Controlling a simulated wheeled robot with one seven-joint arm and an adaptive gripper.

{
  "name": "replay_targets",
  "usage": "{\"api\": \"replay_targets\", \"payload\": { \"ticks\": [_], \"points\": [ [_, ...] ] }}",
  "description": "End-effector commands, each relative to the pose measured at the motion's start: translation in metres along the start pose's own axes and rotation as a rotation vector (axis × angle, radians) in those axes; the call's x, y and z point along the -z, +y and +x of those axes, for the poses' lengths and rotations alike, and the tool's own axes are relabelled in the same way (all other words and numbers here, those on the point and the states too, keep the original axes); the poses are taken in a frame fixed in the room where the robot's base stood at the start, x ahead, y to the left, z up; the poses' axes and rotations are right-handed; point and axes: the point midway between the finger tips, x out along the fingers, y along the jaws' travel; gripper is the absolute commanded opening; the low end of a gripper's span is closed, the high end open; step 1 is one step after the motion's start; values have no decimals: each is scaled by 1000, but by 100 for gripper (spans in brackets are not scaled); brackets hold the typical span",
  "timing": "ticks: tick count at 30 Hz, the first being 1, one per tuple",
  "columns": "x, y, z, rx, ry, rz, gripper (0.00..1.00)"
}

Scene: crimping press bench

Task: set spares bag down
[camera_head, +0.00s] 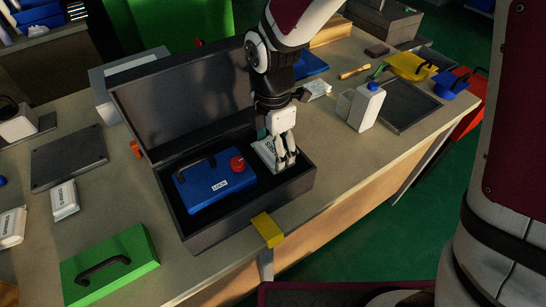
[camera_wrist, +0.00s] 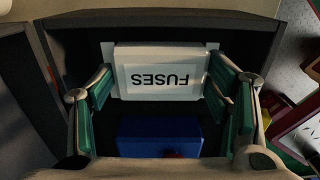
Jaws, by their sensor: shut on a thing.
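The spares bag, a white packet, is between the fingers of my gripper in the wrist view (camera_wrist: 165,78), where its label reads FUSES. In the head view the white bag (camera_head: 265,152) is inside the right part of an open dark case (camera_head: 250,222). My gripper (camera_head: 284,158) is shut on it, with a green-padded finger on either side in the wrist view. The bag is right of a blue box (camera_head: 215,188) with a red knob in the same case. Whether the bag touches the case floor cannot be told.
The case lid (camera_head: 185,100) stands open behind. A yellow latch (camera_head: 267,229) juts from the case front. A green case (camera_head: 108,265) and white packets (camera_head: 65,200) lie left. A white bottle (camera_head: 367,106) and dark tray (camera_head: 408,105) are right. Bare bench (camera_head: 345,165) lies right of the case.

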Motion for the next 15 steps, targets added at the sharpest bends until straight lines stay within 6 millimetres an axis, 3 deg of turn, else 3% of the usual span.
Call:
{"api": "replay_targets", "payload": {
  "ticks": [9,15],
  "points": [
    [0,-1,36,2,0,2,42],
    [0,0,37,-1,0,3,42]
  ]
}}
